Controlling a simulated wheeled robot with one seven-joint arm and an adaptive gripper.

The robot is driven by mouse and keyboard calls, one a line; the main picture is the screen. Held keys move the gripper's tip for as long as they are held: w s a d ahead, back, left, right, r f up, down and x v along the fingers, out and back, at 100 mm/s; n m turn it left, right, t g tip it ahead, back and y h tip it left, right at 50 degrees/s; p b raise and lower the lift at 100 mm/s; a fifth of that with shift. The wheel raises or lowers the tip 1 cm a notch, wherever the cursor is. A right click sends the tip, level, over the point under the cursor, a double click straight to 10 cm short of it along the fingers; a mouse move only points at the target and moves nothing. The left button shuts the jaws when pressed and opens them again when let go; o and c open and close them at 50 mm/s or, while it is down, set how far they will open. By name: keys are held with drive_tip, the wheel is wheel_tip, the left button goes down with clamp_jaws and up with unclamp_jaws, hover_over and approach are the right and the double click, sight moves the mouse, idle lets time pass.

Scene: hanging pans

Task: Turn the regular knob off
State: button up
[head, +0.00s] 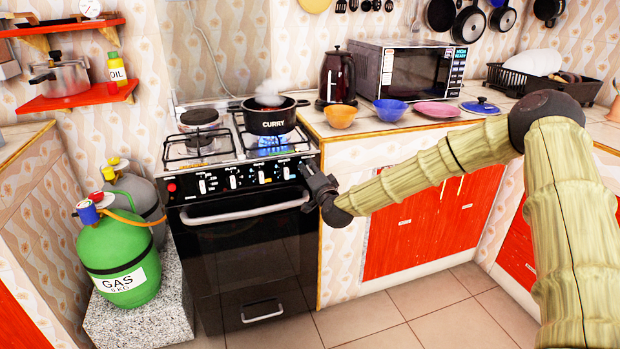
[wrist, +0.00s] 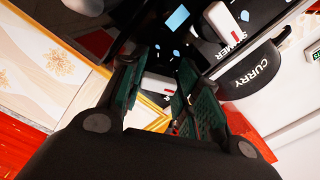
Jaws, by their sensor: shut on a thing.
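The black stove (head: 250,240) has a row of white knobs on its front panel, such as one knob (head: 262,177) in the head view. My gripper (head: 306,172) is at the right end of this panel. In the wrist view, my gripper (wrist: 157,98) has its green-padded fingers on both sides of a white knob (wrist: 158,88) and is shut on it. The fingers hide part of that knob, and I cannot read its label. Another white knob with a red mark (wrist: 224,20), beside the word SIMMER, is above right in the wrist view.
A steaming black CURRY pot (head: 268,118) stands on the right burner over a blue flame (head: 275,146). The oven handle (head: 245,212) sticks out below the knobs. Green gas cylinder (head: 120,250) stands at left. Bowls and a microwave (head: 410,72) fill the counter. The floor in front is clear.

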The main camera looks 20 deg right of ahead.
drive_tip(key=m+b, duration=0.3)
drive_tip(key=m, duration=0.2)
drive_tip(key=shift+d, duration=0.1)
drive_tip(key=shift+m, duration=0.3)
idle(0.4)
drive_tip(key=o, duration=1)
drive_tip(key=shift+s, duration=0.1)
drive_tip(key=s, duration=1.2)
drive_tip(key=shift+d, duration=0.1)
